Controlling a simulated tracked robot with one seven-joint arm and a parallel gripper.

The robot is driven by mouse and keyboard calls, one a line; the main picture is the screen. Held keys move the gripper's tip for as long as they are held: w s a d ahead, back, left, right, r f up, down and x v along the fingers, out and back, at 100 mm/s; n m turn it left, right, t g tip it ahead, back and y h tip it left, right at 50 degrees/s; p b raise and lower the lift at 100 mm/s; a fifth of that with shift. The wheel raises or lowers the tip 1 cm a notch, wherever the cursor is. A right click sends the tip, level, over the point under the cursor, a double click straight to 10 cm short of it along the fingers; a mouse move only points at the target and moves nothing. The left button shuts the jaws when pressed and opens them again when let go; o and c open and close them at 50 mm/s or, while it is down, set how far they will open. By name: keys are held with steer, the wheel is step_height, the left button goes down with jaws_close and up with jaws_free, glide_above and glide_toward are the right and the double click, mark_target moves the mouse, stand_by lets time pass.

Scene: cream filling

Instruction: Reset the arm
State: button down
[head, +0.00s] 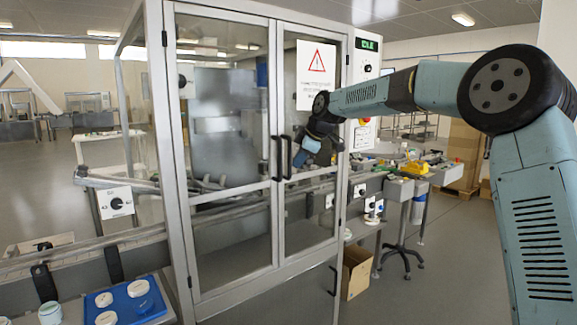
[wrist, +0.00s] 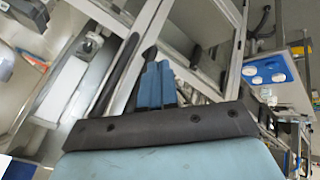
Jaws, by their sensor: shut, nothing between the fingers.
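My gripper (head: 303,156) is in front of the right glass door of the machine cabinet, just right of the black door handles (head: 282,158). In the wrist view my gripper (wrist: 157,78) shows two blue fingers close together, with nothing seen between them. My arm reaches in from the right side of the head view, bent at a large joint. Whether the fingertips touch the door frame cannot be told.
The glass cabinet (head: 273,20) has both doors shut and a warning sign (head: 316,75). A blue tray (head: 155,297) with white lids lies at the lower left. Cluttered benches stand right of the cabinet, with a cardboard box (head: 357,272) below. Open floor lies at the lower right.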

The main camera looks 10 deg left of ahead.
steer(key=w+d+v, duration=0.1)
steer(key=v, duration=0.5)
steer(key=s+d+f+m+t+h, duration=0.1)
steer(key=s+d+m+h, duration=0.4)
steer(key=s+d+m, duration=1.35)
steer(key=s+d+f, duration=0.3)
steer(key=s+d, duration=0.2)
steer(key=s, duration=0.3)
steer(key=s+d+f+m, duration=0.1)
steer(key=s+d+f, duration=0.2)
steer(key=s+d, duration=0.3)
steer(key=s+d+f, duration=0.3)
steer(key=s+d, duration=0.2)
steer(key=s, duration=0.7)
steer(key=shift+d+f+h, duration=0.2)
steer(key=shift+h, duration=0.2)
steer(key=shift+a+m, duration=0.15)
steer(key=shift+m, duration=0.1)
